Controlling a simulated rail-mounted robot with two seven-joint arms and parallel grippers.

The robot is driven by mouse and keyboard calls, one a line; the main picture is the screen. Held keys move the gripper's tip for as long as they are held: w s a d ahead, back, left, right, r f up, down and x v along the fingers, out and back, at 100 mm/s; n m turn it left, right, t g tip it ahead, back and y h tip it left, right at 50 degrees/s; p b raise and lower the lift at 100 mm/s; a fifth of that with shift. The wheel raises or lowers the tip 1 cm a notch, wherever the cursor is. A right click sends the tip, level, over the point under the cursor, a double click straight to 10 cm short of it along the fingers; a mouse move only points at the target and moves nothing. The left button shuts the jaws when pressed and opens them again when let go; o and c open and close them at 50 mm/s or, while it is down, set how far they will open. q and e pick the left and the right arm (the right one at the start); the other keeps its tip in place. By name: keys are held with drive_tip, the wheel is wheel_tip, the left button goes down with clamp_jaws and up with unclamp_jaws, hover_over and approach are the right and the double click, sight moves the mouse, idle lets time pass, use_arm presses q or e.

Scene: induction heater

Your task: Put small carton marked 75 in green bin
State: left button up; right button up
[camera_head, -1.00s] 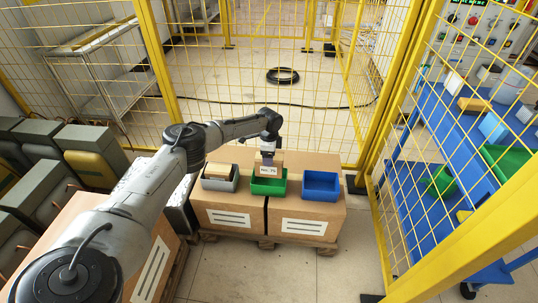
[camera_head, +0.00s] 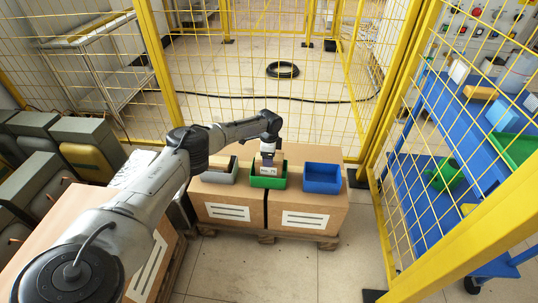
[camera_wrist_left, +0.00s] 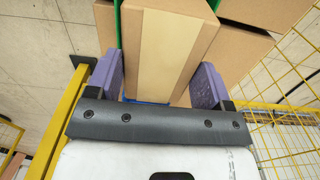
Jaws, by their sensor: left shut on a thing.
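The small carton (camera_head: 268,169) is brown with a white label on its near face. In the head view it is upright at the green bin (camera_head: 268,183), its lower part inside or just behind the bin's near wall. My left gripper (camera_head: 268,155) points down over the bin and is shut on the carton. In the left wrist view the carton (camera_wrist_left: 165,45) sits between the two purple finger pads of my left gripper (camera_wrist_left: 160,75). A thin green edge of the bin (camera_wrist_left: 118,30) shows beside it. My right gripper is not in view.
A grey bin (camera_head: 222,177) stands left of the green bin and a blue bin (camera_head: 322,179) right of it, on large cardboard boxes (camera_head: 235,200). A yellow mesh fence (camera_head: 260,95) runs behind. A blue shelf cart (camera_head: 440,165) stands at the right.

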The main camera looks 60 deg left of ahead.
use_arm(q)
drive_tip(key=o, duration=1.5)
wheel_tip(320, 180, up, 14)
drive_tip(key=p, duration=0.8)
